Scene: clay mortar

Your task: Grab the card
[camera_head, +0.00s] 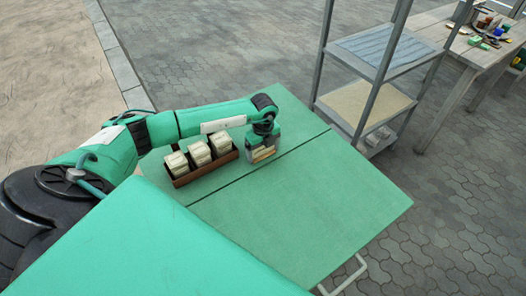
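A brown tray (206,170) on the green table holds three stacks of cream cards, a left one (177,162), a middle one (200,153) and a right one (221,143). My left gripper (262,153) points down just past the tray's right end, low over the table. A cream piece, perhaps a card, shows at its fingertips. It is too small to tell whether the fingers are closed on it. My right gripper is not in view.
The green table (330,200) has a dark seam across it and is clear to the right of my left gripper. A metal shelf rack (368,100) stands behind it. A workbench (450,45) with small tools and items is at the top right.

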